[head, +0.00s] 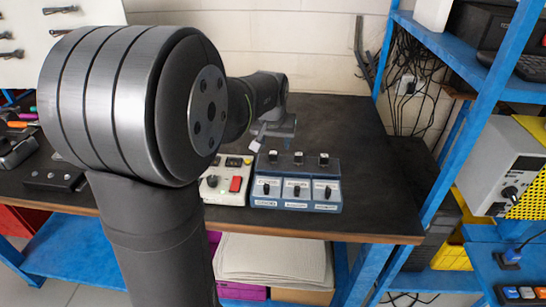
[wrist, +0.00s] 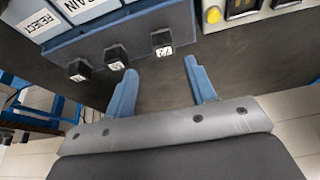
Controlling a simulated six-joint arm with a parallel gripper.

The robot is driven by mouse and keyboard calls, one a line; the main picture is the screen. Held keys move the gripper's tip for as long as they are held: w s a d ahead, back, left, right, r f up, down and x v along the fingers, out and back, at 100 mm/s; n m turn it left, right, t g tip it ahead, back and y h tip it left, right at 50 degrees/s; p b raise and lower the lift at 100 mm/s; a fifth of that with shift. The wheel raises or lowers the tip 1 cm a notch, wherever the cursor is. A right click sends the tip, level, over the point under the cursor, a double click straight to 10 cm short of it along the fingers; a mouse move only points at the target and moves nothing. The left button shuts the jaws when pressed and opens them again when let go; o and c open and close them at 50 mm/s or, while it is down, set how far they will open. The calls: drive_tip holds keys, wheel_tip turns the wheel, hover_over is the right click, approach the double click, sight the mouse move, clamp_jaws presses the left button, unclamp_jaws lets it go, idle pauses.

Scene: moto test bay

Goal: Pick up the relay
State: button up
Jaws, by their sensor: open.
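Several small black blocks with white labels, which look like relays, stand in a row along the back of a blue console (head: 295,195). In the head view they are the left block (head: 272,156), the middle block (head: 298,157) and the right block (head: 323,159). The wrist view shows them reversed: left block (wrist: 161,41), middle block (wrist: 115,58), right block (wrist: 77,70). I cannot tell which one is the relay meant. My gripper (wrist: 160,66) is open and empty, its blue fingers apart, behind the console. The left block lies just beyond the gap between the fingertips, not touching them.
A white control box (head: 226,184) with a red switch stands just left of the console. A black device (head: 52,178) and loose tools lie at the far left. The dark bench (head: 350,140) is clear behind and right of the console. A blue shelf post (head: 455,130) rises at right.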

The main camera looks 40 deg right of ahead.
sight(273, 153)
drive_tip(key=x, duration=0.4)
drive_tip(key=shift+w+a+f, duration=0.2)
drive_tip(key=shift+a, duration=0.2)
drive_tip(key=shift+w+d+f, duration=0.15)
drive_tip(key=shift+d+f, duration=0.05)
drive_tip(key=shift+f, duration=0.3)
drive_tip(key=c, duration=1.1)
drive_tip(key=shift+o, duration=0.2)
drive_tip(key=shift+r, duration=0.1)
